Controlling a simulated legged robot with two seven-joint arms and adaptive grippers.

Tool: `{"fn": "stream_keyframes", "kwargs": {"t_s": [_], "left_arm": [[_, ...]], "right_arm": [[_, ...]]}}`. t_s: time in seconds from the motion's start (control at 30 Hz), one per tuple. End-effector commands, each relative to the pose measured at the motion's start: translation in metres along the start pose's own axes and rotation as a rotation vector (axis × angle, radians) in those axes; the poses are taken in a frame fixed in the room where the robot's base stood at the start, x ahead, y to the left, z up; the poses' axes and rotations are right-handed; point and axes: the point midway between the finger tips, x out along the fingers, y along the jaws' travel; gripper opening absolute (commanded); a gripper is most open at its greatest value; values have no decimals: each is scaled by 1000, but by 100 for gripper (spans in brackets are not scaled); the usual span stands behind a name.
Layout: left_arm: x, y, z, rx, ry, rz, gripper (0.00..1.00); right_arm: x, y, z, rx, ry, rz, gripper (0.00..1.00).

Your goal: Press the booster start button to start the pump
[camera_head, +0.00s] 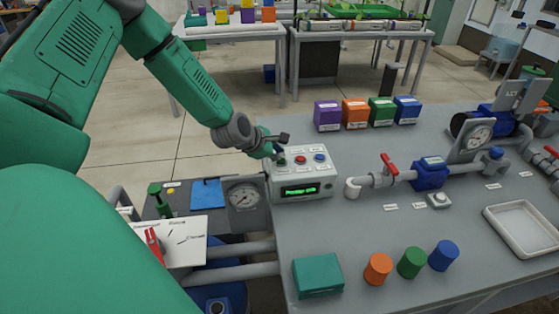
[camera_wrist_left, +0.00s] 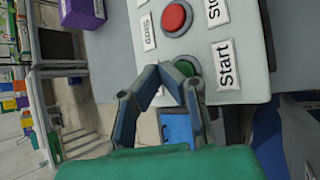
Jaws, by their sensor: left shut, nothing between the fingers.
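The grey control box (camera_head: 318,184) stands at the left edge of the workbench, with a lit green display (camera_head: 300,190). My right gripper is out of view.
A pipe with a red-handled valve (camera_head: 389,164) runs right of the box. Purple, orange, green and blue boxes (camera_head: 355,113) stand behind. A teal box (camera_head: 318,275) and coloured cylinders (camera_head: 378,268) stand in front. A gauge (camera_head: 243,197) is left of the box.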

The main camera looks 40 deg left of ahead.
Motion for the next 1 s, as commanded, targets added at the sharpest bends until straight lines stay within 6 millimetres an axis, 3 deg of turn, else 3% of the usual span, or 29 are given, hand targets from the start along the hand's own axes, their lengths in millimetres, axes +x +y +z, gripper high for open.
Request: {"fn": "stream_keyframes", "kwargs": {"t_s": [1.0], "left_arm": [[4,-8,2,3,0,1,0]], "right_arm": [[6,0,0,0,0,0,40]]}}
